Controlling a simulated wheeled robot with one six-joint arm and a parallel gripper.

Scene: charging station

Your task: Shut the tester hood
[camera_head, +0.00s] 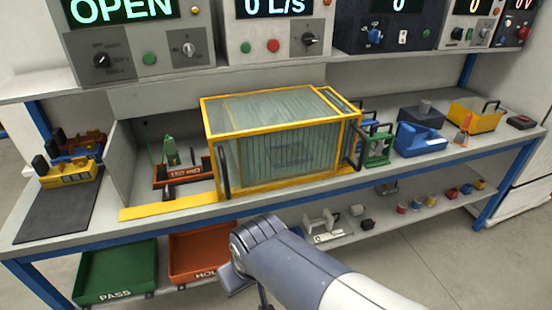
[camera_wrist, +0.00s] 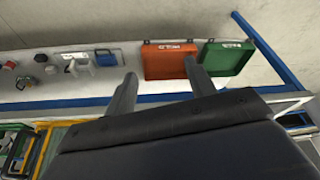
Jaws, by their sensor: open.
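The tester hood (camera_head: 282,137) is a clear box with a yellow frame on the bench, in the head view. It stands toward the right of a long yellow front rail (camera_head: 160,207). The tester bay left of it is uncovered and shows a red fixture (camera_head: 190,172) with a green part (camera_head: 170,150). A black upright handle (camera_head: 223,172) is on the hood's front left edge. My gripper (camera_wrist: 161,86) is open and empty in the wrist view. In the head view my wrist is in front of and below the bench edge, apart from the hood.
A green PASS bin (camera_head: 115,270) and an orange bin (camera_head: 200,255) sit below the bench; the orange one also shows in the wrist view (camera_wrist: 170,62). A lit display (camera_head: 120,10) reads OPEN. A blue box (camera_head: 420,140) and yellow bin (camera_head: 478,115) stand right of the hood.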

